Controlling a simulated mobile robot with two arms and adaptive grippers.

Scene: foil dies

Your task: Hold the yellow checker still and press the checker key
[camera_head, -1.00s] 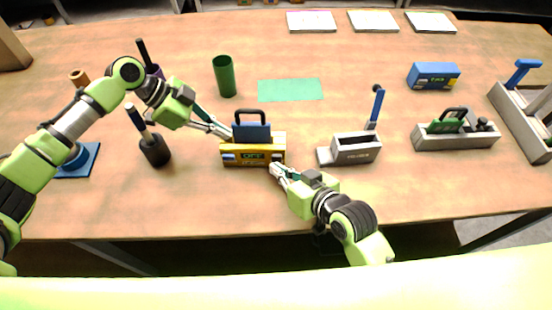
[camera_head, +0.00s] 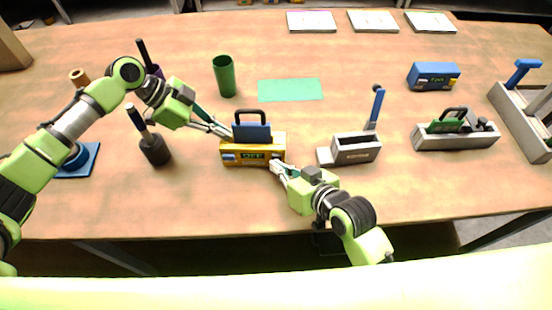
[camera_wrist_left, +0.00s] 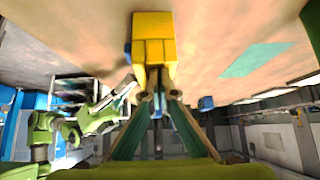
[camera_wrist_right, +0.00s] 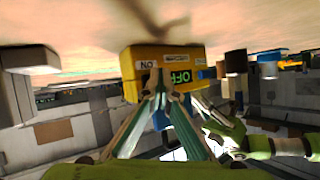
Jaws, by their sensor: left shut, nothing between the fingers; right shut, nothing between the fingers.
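The yellow checker (camera_head: 235,159) stands near the table's front edge, its display showing green letters that read OFF. A blue block with a black handle (camera_head: 252,132) sits at its top. The checker also shows in the left wrist view (camera_wrist_left: 154,28) and the right wrist view (camera_wrist_right: 180,52), where a label reads ON. My left gripper (camera_head: 229,134) is shut and empty against or very close to the checker's left back side. My right gripper (camera_head: 273,165) is shut and empty, its tips at the front face near the ON label. The tips hide the key there; contact is unclear.
A grey box with a blue lever (camera_head: 356,150) stands to the right. A grey tray with a green block (camera_head: 455,138) and a blue checker-like box (camera_head: 433,76) lie further right. A black holder (camera_head: 155,150) and green cup (camera_head: 225,76) are at left. A green mat (camera_head: 290,90) lies behind.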

